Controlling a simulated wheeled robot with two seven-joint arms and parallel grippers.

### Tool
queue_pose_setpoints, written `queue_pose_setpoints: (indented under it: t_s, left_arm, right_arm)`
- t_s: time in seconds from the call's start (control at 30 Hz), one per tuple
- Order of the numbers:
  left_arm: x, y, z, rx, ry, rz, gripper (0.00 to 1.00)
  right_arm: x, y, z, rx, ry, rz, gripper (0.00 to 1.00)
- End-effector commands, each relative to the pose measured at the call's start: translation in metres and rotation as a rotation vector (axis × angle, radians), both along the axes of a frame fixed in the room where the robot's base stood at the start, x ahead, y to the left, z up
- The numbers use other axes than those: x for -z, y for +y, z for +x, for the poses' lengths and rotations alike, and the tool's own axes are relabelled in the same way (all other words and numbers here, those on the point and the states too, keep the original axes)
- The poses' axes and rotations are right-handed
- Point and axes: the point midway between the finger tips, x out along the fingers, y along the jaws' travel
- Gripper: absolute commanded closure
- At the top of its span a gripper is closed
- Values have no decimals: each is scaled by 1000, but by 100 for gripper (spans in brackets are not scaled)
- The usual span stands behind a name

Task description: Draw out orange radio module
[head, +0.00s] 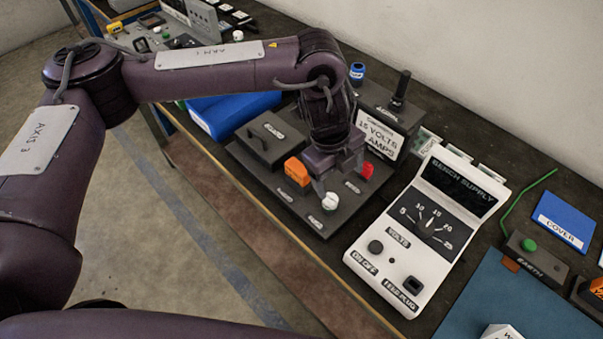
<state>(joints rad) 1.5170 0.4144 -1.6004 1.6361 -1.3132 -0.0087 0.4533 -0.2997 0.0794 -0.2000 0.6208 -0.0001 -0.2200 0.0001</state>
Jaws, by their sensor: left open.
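My left gripper (338,188) points down over a dark panel (262,178) on the bench. It is open, with no object visible between its fingers. A white knob (330,201) is just below and in front of the fingers, and a red piece (367,170) is to their right. An orange block (296,171) stands upright on the panel left of the gripper, apart from it. Another orange piece with dark lettering (597,288) is cut off at the right edge. I cannot tell which orange piece is the radio module. My right gripper is out of view.
A white bench supply (408,268) stands right of the panel. A dark box with a sign (378,134) is behind the gripper. A blue case (222,116) lies behind the panel. A blue cover (563,221), a green-button earth box (535,262) and a blue mat (480,300) are at right.

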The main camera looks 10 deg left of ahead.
Motion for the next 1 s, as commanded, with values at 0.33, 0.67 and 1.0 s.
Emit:
queue_pose_setpoints:
  t_s: [0.33,0.67,1.0]
  left_arm:
    - [-40,86,33,-158,44,194,22]
    - [-45,93,34,-177,51,209,22]
    - [-35,93,34,-176,51,209,22]
  right_arm:
    - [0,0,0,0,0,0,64]
    - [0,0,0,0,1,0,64]
    - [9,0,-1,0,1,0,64]
